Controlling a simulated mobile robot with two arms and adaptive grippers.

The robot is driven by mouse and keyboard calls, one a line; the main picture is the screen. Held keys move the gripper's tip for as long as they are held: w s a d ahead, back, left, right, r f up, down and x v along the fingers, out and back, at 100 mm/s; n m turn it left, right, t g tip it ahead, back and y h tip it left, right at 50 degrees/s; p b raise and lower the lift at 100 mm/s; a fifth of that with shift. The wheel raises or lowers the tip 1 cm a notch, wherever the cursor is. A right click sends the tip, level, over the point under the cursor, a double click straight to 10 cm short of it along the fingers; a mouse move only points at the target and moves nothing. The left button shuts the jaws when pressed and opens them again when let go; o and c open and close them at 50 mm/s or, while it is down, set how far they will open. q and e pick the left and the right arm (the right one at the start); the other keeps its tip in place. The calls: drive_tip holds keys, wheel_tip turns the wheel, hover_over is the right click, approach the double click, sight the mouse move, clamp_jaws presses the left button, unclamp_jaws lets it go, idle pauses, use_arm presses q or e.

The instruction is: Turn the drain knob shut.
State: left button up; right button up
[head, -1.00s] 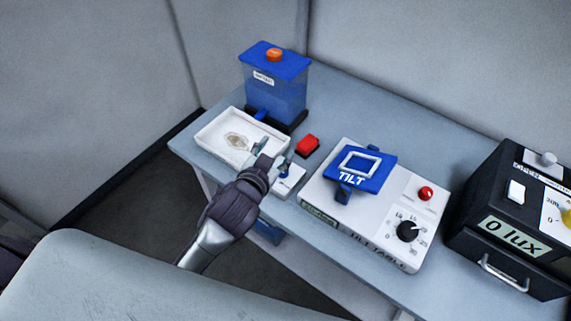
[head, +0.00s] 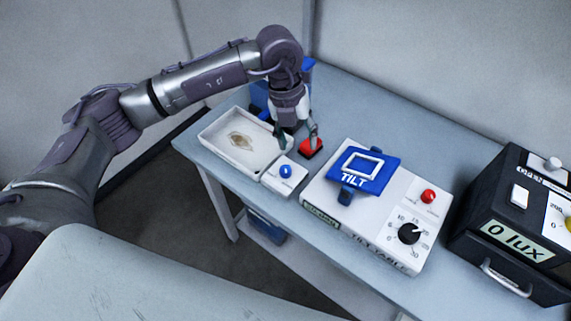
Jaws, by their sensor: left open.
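The blue drain knob (head: 286,171) sits on a small white block (head: 276,182) at the right end of the white tray (head: 215,127). The tray holds a brownish patch (head: 241,141). My left gripper (head: 298,142) points down with its fingers apart, just behind the knob block. It appears empty and apart from the knob. One fingertip is by the tray's right corner, the other overlaps the red block (head: 309,148) in the picture; I cannot tell whether it touches. My right gripper is not in view.
The blue tank (head: 259,96) behind the tray is mostly hidden by my left arm. To the right stand the white tilt table (head: 384,205) with its blue plate (head: 361,170) and a black box (head: 497,253) reading 0 lux. Bare grey table (head: 385,119) lies behind the tilt table.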

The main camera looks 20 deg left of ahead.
sight(286, 168)
use_arm(q)
drive_tip(key=shift+n+y, duration=0.4)
drive_tip(key=shift+y, duration=0.5)
drive_tip(key=a+f+p, duration=0.1)
drive_tip(key=f, duration=0.3)
drive_tip(key=a+f+p, duration=0.1)
drive_tip(key=f, duration=0.3)
drive_tip(key=w+a+f+p, duration=0.1)
drive_tip(key=f+p, duration=0.1)
drive_tip(key=f, duration=0.1)
drive_tip(key=shift+f, duration=1)
clamp_jaws()
